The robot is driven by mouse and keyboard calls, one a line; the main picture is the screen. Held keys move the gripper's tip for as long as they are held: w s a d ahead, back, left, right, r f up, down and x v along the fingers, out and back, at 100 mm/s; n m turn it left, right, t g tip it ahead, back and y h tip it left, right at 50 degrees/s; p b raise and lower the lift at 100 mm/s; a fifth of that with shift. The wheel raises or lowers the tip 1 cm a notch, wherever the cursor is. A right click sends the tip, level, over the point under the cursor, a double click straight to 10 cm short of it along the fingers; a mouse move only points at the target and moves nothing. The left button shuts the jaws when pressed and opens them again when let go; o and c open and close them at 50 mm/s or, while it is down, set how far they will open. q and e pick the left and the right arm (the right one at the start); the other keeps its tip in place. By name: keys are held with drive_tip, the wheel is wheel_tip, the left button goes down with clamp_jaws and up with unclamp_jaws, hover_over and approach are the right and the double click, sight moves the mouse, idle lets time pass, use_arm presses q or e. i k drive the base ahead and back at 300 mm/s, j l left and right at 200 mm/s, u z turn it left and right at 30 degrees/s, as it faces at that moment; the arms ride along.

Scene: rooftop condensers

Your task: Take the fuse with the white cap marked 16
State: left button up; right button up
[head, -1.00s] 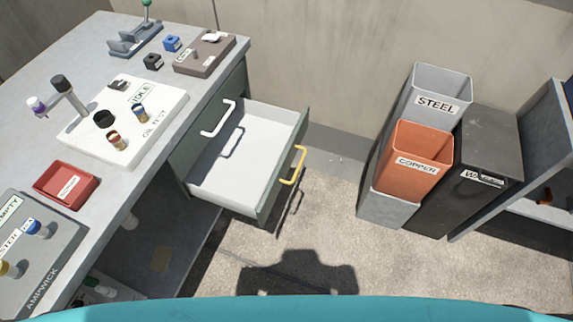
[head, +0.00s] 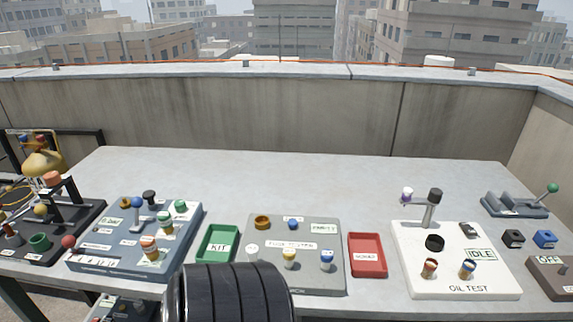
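A white-capped piece (head: 252,252) stands at the front left of the grey fuse tester (head: 262,282) in the middle of the table. Any number on its cap is too small to read. A yellow-capped piece (head: 289,258) and a blue-capped piece (head: 327,260) stand in a row to its right. The tester's display (head: 324,228) seems to read EMPTY. Neither of my grippers is in view. A black ribbed part, apparently mine, covers the table's front edge below the white-capped piece.
A green KIT tray (head: 217,245) lies left of the tester and a red tray (head: 368,255) right of it. A blue-grey panel (head: 110,262) with several knobs stands at left, the white oil test board (head: 410,275) at right. The table's back strip is clear.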

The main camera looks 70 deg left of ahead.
sight(252, 251)
drive_tip(key=u, duration=2.5)
